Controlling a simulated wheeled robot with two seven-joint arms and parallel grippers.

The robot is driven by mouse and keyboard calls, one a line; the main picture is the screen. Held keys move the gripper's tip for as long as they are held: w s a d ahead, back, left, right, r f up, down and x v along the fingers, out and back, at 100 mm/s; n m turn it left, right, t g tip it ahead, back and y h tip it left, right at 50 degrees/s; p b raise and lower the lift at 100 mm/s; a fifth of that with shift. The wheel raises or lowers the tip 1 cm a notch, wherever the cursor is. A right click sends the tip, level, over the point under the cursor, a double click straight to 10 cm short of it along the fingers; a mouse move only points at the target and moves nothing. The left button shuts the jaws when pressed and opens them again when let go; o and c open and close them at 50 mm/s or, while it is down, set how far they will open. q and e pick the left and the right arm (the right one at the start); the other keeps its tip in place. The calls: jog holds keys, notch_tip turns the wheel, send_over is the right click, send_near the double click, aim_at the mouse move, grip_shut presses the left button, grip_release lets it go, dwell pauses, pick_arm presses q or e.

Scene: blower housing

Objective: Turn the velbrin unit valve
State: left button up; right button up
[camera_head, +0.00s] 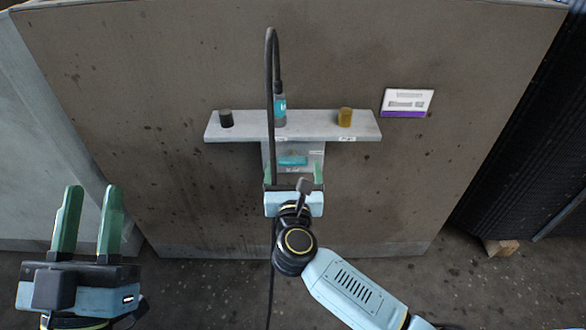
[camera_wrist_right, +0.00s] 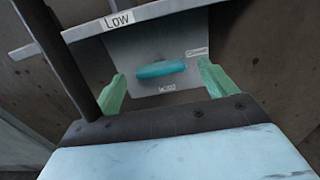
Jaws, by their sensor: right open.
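The valve's teal handle (camera_head: 292,160) lies level on a grey plate (camera_head: 311,151) below a shelf-like bracket on the housing wall. My right gripper (camera_head: 294,172) is open in front of the plate. Its green fingers stand to either side of the handle, apart from it in the right wrist view (camera_wrist_right: 162,85). My left gripper (camera_head: 91,215) is open and empty at the lower left, away from the valve.
The grey bracket (camera_head: 360,130) carries a black knob (camera_head: 226,118), a yellow knob (camera_head: 345,117) and a teal-banded connector (camera_head: 280,108). A black cable (camera_head: 269,80) loops down close by my right gripper. A white-purple label (camera_head: 407,102) is on the wall. A "LOW" label (camera_wrist_right: 118,20) sits on the bracket edge.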

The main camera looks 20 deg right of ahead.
aim_at(293, 161)
pick_arm(q)
jog(key=shift+s+a+r+t, duration=0.1)
jog(key=shift+s+r+t, duration=0.2)
jog(key=shift+t, duration=0.2)
pick_arm(e)
jog(key=shift+x, duration=1.1)
jog(key=c, duration=1)
